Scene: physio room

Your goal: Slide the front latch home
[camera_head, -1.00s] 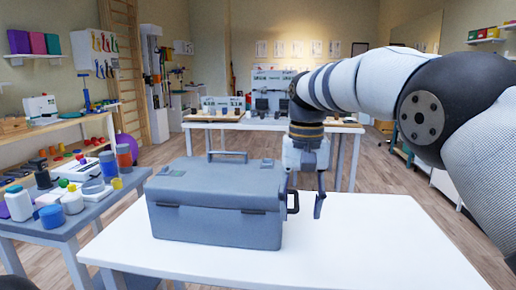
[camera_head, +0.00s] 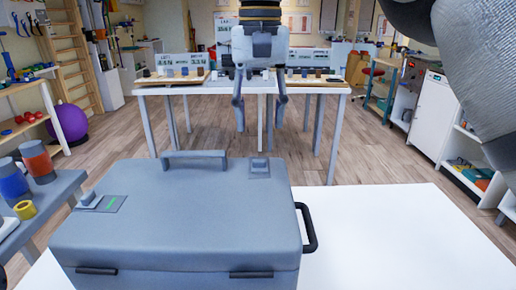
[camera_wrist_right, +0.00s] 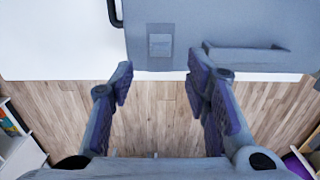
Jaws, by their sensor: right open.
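A grey-blue case (camera_head: 180,225) stands closed on the white table. A raised handle (camera_head: 195,155) runs along its far edge. A small latch block on a plate (camera_head: 260,168) sits at the far right of the lid, also visible in the right wrist view (camera_wrist_right: 160,45). Another latch block (camera_head: 88,198), beside a green strip, is at the left. I cannot tell which is the front latch. My right gripper (camera_head: 260,102) is open and empty, beyond the far edge and roughly in line with the right latch; its spread fingers show in the wrist view (camera_wrist_right: 160,75). My left gripper is out of view.
A black side handle (camera_head: 308,228) sticks out from the case's right end. The white table (camera_head: 390,235) is bare to the right. A side table with coloured jars (camera_head: 37,160) stands at the left. Open floor and a far table (camera_head: 320,90) lie beyond.

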